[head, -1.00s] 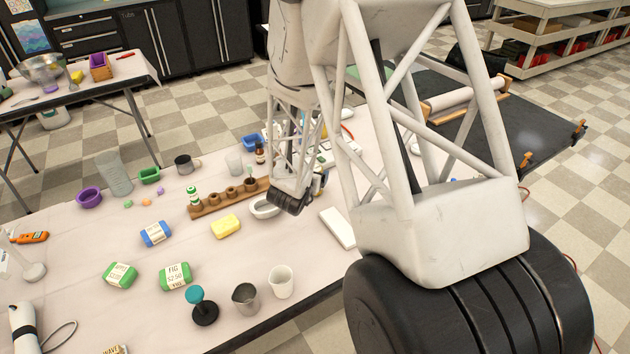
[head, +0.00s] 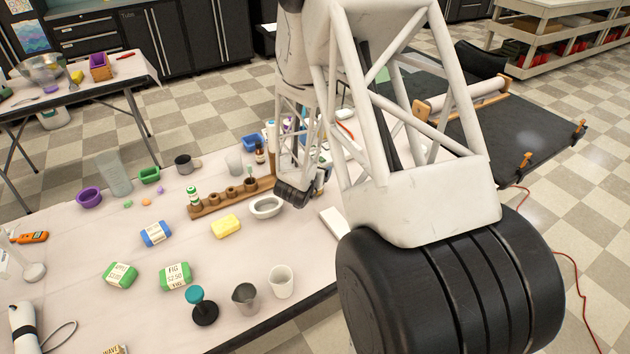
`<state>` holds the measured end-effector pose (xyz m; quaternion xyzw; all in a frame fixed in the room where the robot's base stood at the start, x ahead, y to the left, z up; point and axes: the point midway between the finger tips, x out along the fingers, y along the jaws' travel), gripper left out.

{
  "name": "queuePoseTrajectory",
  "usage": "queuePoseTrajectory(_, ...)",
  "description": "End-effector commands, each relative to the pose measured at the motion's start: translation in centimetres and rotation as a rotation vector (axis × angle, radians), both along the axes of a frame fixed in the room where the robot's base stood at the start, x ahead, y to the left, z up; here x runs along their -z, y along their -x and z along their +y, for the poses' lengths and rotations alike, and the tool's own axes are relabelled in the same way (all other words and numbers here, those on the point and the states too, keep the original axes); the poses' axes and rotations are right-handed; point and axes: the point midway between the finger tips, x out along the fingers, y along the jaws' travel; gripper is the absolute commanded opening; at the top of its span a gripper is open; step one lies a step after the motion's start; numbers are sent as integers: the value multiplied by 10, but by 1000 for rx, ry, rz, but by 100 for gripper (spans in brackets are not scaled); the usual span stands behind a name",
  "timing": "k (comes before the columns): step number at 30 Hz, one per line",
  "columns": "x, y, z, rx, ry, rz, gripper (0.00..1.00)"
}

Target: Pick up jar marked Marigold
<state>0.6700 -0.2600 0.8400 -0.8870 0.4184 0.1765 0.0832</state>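I cannot make out a jar with a readable Marigold label. A small white jar with a green cap and green label (head: 193,197) stands at the left end of a wooden rack (head: 212,208); its lettering is too small to read. A brown bottle (head: 260,153) stands behind the rack. Several bottles beyond are partly hidden by my arm. The dark end of my gripper (head: 294,194) is just right of a white oval dish (head: 265,207), over the table's right part. Its fingers are not clear, so I cannot tell whether it is open or shut.
A yellow soap bar (head: 226,226), blue-wrapped soap (head: 156,234) and green-wrapped soaps (head: 175,277) lie on the table. A teal-topped stamp (head: 201,305), metal cup (head: 245,298) and white cup (head: 281,281) stand near the front edge. My arm covers much of the right side.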

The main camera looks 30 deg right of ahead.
Motion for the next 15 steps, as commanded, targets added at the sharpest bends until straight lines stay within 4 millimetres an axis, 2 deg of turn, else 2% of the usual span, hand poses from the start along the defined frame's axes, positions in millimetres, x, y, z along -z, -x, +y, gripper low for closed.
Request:
queuePoseTrajectory(7,0,0,0,0,0,0,84)
queuePoseTrajectory(15,0,0,0,0,0,0,42)
